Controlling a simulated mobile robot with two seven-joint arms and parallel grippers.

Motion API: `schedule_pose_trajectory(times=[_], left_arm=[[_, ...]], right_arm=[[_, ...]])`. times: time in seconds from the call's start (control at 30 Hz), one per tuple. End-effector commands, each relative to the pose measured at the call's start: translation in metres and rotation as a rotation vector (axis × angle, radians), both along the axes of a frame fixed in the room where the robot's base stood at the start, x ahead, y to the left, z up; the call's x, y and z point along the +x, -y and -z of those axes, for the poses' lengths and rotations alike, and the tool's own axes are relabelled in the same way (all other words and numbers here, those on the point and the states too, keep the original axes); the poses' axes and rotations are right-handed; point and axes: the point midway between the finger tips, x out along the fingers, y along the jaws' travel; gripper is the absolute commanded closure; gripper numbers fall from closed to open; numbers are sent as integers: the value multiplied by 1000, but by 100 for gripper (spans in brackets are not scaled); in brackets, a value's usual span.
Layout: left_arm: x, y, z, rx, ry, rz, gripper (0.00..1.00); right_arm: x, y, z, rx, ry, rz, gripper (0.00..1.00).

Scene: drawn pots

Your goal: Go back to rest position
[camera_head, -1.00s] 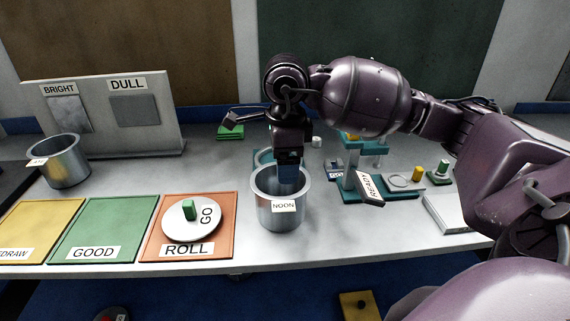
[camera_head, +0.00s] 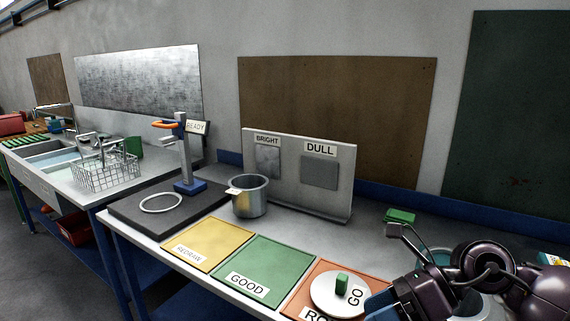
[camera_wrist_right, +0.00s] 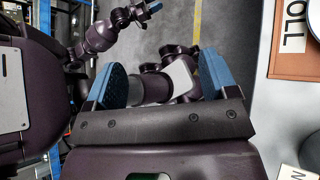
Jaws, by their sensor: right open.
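My right gripper (camera_wrist_right: 161,80) is open and empty in the right wrist view, its two blue fingers wide apart. In the head view, my right wrist and gripper (camera_head: 380,303) are at the lower right, by the orange ROLL mat (camera_head: 295,302). I cannot tell the gap there. In the right wrist view another purple arm of mine ends in a small blue-tipped gripper (camera_wrist_right: 150,9) at the top, likely my left one. It is too small to tell its jaws. My left arm is not in the head view.
A white GO disc (camera_head: 322,300) with a green block lies on the ROLL mat. Green GOOD (camera_head: 262,262) and yellow REDRAW (camera_head: 215,236) mats lie left of it. A metal pot (camera_head: 250,198) stands before the BRIGHT/DULL board (camera_head: 285,185). A wire basket (camera_head: 108,175) sits farther left.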

Motion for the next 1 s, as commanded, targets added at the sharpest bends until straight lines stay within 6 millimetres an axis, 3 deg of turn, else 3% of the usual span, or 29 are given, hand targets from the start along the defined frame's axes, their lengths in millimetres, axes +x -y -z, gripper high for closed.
schedule_pose_trajectory(times=[0.1,0.27,0.4,0.57,0.77,1.0], left_arm=[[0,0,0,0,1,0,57],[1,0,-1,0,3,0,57],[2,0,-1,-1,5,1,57],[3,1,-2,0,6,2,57],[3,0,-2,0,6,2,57],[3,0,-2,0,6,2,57]], right_arm=[[-7,-23,-16,258,-79,86,21],[-4,-33,-42,590,-202,246,21],[5,-24,-58,857,-325,421,21],[20,2,-63,1133,-485,660,21],[35,50,-39,1420,-702,1008,21],[26,109,28,1659,-986,1491,21]])
